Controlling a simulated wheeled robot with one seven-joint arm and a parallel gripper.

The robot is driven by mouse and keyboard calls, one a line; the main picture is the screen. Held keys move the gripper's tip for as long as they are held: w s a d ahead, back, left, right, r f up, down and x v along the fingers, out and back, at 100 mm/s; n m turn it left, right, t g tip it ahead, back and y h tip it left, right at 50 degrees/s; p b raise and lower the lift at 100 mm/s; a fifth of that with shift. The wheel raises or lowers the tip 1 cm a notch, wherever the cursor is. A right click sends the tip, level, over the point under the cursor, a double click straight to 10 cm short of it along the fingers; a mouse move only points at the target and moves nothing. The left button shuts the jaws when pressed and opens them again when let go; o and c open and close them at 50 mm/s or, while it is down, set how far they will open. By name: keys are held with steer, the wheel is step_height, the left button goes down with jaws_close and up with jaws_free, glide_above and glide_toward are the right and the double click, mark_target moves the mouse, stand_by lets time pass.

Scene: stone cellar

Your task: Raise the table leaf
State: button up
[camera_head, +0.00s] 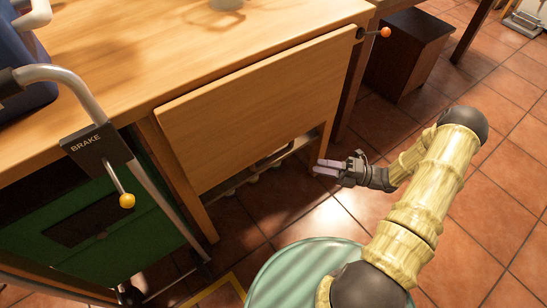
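The table leaf (262,108) is a light wooden panel hanging down along the front edge of the wooden table (190,62). Its lower edge runs above the dark gap between the table legs. A small lever with an orange knob (385,32) sticks out at the table's right front corner, by the leaf's upper end. My gripper (317,168) is to the right of and below the leaf's lower right corner, apart from it, with its fingers pointing left. Nothing shows between the fingers, and their gap is too small to judge.
At left, a grey tubular handle (92,100) carries a BRAKE plate with a yellow-knobbed lever (126,200), in front of a green-sided box (110,245). A dark wooden box (408,50) stands at back right. The tiled floor (490,190) at right is clear.

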mark_target(273, 156)
steer(key=b+x, duration=0.2)
steer(key=x, duration=0.5)
steer(key=b+x, duration=0.3)
steer(key=x, duration=0.4)
steer(key=shift+a+f, duration=0.2)
steer(key=shift+a, duration=0.05)
steer(key=shift+w+a+r+b, duration=0.2)
steer(key=shift+a+b, duration=0.1)
steer(key=shift+a, duration=0.25)
jaws_close()
